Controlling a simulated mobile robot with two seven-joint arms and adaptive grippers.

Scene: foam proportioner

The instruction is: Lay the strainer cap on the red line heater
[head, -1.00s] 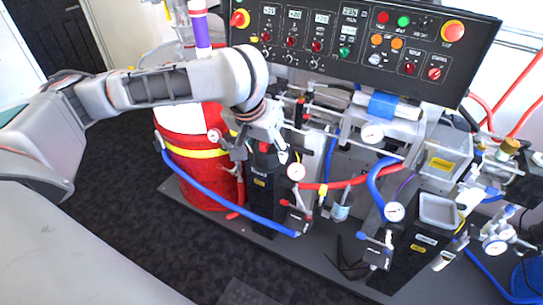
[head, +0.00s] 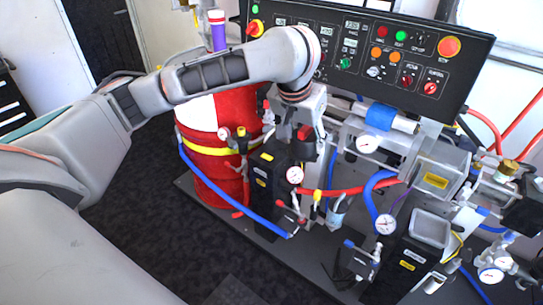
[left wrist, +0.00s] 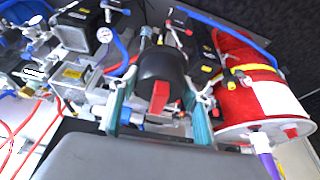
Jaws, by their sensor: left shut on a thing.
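My left gripper (head: 302,125) is shut on a dark rounded piece with a red mark, which I take to be the strainer cap. In the left wrist view the cap (left wrist: 160,72) sits between the two fingers (left wrist: 160,108). The black box with yellow labels beside the red drum, seemingly the red line heater (head: 268,188), stands just below and left of the gripper. I cannot tell whether the cap touches anything. My right gripper is out of view.
A red drum (head: 215,175) stands left of the heater. A blue hose (head: 222,192), a red hose (head: 350,190) and gauges (head: 295,174) crowd around it. A second black box (head: 408,262) stands at right. The control panel (head: 370,55) rises behind. Dark floor (head: 130,225) is clear at left.

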